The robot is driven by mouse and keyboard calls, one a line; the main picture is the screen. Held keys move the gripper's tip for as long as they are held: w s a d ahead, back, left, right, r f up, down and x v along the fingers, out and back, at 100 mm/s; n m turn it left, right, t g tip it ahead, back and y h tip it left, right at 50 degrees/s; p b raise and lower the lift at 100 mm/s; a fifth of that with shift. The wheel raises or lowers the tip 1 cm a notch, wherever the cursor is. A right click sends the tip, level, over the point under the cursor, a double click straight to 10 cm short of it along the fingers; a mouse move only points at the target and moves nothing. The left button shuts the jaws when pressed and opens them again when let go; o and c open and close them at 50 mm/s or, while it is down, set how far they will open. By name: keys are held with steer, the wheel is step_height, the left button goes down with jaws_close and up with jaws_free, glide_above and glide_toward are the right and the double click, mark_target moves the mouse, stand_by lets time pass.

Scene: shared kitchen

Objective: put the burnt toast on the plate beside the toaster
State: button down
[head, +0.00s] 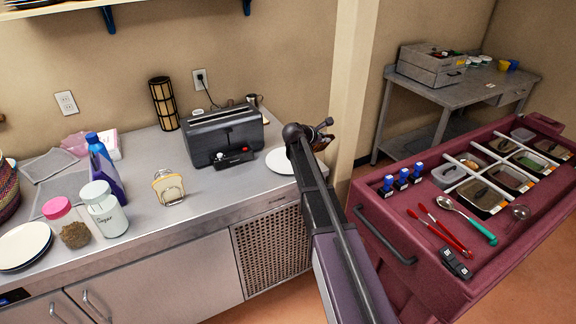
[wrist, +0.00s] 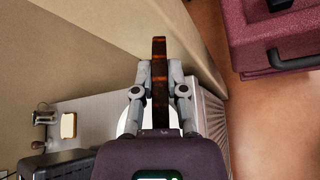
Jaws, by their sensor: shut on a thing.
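My gripper (wrist: 160,72) is shut on the burnt toast (wrist: 159,55), a dark brown slice seen edge-on and upright between the two fingers in the wrist view. In the head view the burnt toast (head: 325,142) shows only in part beyond my gripper, past the right end of the counter. The white plate (head: 281,161) lies on the counter just right of the dark grey toaster (head: 222,135), partly hidden by my arm. In the wrist view the plate (wrist: 124,122) shows below and behind the fingers, apart from the toast. The toaster (wrist: 52,163) is at lower left there.
A pale slice in a wire rack (head: 168,187), a sugar jar (head: 106,211), a blue-capped bottle (head: 104,166) and a stack of plates (head: 24,245) stand left on the counter. A pillar (head: 350,90) rises at its right end. A maroon serving cart (head: 440,270) stands at right.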

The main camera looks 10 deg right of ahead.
mark_target(288, 161)
steer(key=w+a+f+m+t+y+b, duration=0.2)
steer(key=w+a+f+m+t+b, duration=0.2)
steer(key=a, duration=0.5)
steer(key=shift+w+f+m+b, duration=0.5)
steer(key=shift+w+m+b, duration=0.6)
steer(key=shift+w+m, duration=0.65)
steer(key=shift+s+d+f, duration=0.1)
steer(key=shift+s, duration=0.05)
step_height(288, 161, down, 10)
steer(key=b, duration=1)
steer(key=c, duration=0.8)
jaws_free()
steer(key=shift+c, duration=0.2)
